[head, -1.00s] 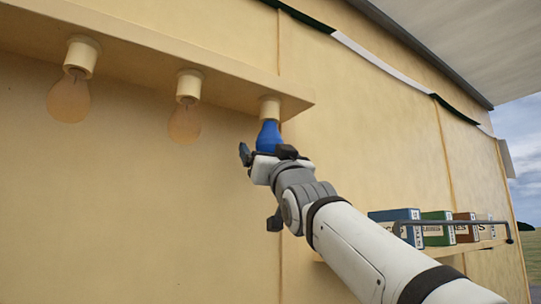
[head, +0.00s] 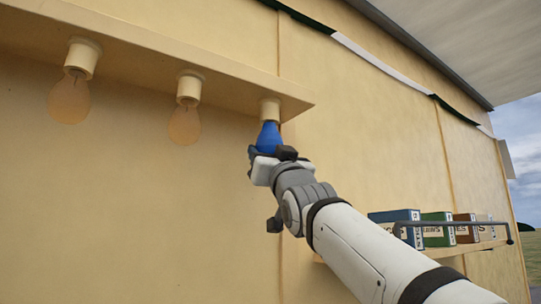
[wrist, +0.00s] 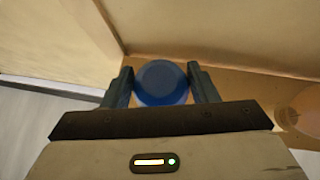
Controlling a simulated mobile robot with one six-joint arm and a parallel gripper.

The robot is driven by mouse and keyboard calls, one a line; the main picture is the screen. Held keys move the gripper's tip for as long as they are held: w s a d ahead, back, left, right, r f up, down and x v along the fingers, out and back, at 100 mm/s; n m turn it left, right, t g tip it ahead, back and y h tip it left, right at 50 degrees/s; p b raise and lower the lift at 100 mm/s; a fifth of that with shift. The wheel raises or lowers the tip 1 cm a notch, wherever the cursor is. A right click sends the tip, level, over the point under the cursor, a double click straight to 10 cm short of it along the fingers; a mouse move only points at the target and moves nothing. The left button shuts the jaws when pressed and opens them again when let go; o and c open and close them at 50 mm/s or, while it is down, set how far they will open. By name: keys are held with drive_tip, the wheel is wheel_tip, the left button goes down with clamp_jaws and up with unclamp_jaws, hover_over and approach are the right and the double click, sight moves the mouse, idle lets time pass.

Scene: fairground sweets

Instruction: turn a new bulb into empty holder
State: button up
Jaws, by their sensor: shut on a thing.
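A blue bulb (head: 269,136) stands upright with its neck end up at the rightmost cream holder (head: 270,108) under the ledge. It meets the holder with no gap that I can make out. My gripper (head: 265,152) is just below the holder, shut on the blue bulb. In the wrist view the bulb's round end (wrist: 162,83) sits between the two fingers, which touch its sides. The bulb's base and thread are hidden. Two amber bulbs hang in the other holders, one at far left (head: 69,98) and one in the middle (head: 185,122).
The cream ledge (head: 200,78) carries the holders, and the wall (head: 150,210) is close behind. A shelf with several boxes, including a blue one (head: 392,222) and a green one (head: 437,232), and a dark rail is at right. Open room lies below the bulbs.

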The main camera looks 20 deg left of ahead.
drive_tip(key=shift+r+g+y+p, duration=0.3)
drive_tip(key=shift+y+p, duration=0.1)
drive_tip(key=shift+p, duration=0.55)
drive_tip(key=shift+f+n+g+y+p, duration=0.1)
drive_tip(key=shift+n+g+y+p, duration=0.65)
drive_tip(key=shift+p, duration=0.9)
drive_tip(key=shift+f+y, duration=0.15)
drive_tip(key=shift+y, duration=0.1)
drive_tip(key=o, duration=0.9)
drive_tip(key=shift+f, duration=0.1)
drive_tip(key=shift+s+d+f, duration=0.2)
drive_tip(key=shift+d+f, duration=0.05)
drive_tip(key=shift+f, duration=0.05)
drive_tip(key=b+v, duration=0.3)
drive_tip(key=v, duration=0.4)
drive_tip(key=shift+r, duration=0.15)
